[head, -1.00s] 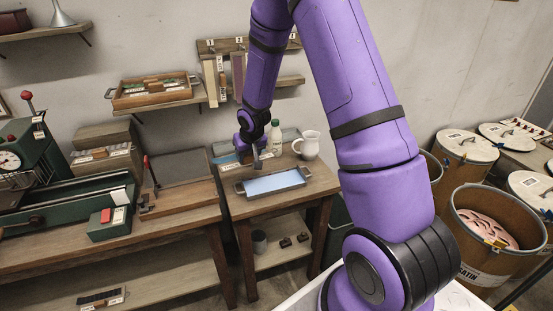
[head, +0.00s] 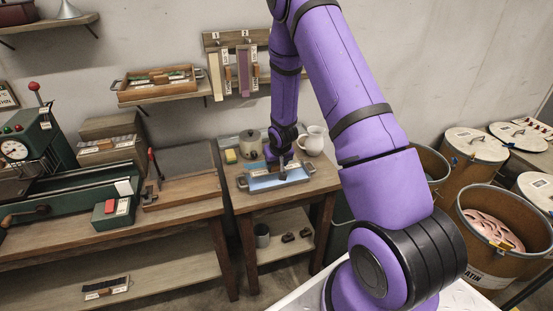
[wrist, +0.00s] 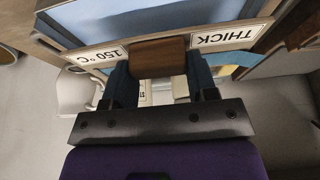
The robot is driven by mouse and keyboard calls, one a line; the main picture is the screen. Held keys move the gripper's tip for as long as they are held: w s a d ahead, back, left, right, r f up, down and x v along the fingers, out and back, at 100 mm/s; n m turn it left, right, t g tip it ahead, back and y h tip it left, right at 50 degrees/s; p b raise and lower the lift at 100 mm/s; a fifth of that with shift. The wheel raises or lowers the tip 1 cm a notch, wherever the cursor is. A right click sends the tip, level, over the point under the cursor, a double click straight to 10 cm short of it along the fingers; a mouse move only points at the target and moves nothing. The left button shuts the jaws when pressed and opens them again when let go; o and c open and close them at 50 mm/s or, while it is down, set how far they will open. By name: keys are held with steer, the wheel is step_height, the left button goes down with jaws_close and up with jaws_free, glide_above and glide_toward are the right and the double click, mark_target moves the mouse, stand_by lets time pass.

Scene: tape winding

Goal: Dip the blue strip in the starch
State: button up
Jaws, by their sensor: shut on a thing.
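My gripper (head: 281,166) is over the starch tray (head: 243,184), a shallow grey tray holding light blue liquid on the small wooden table. In the wrist view my gripper (wrist: 158,64) is shut on a brown wooden block (wrist: 158,56). Labels reading "150 °C" and "THICK" lie on either side of the block.
A lidded grey pot (head: 250,143) and a yellow sponge (head: 230,156) stand behind the tray at left, and a white jug (head: 313,140) behind at right. More strips hang on a wall rack (head: 235,40). A workbench (head: 110,235) with a green machine is at left.

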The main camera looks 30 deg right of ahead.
mark_target(277, 171)
steer(key=shift+f, duration=2.6)
steer(key=shift+f, duration=0.55)
stand_by(0.8)
steer(key=shift+r, duration=3)
steer(key=shift+r, duration=0.1)
steer(key=shift+r, duration=2.4)
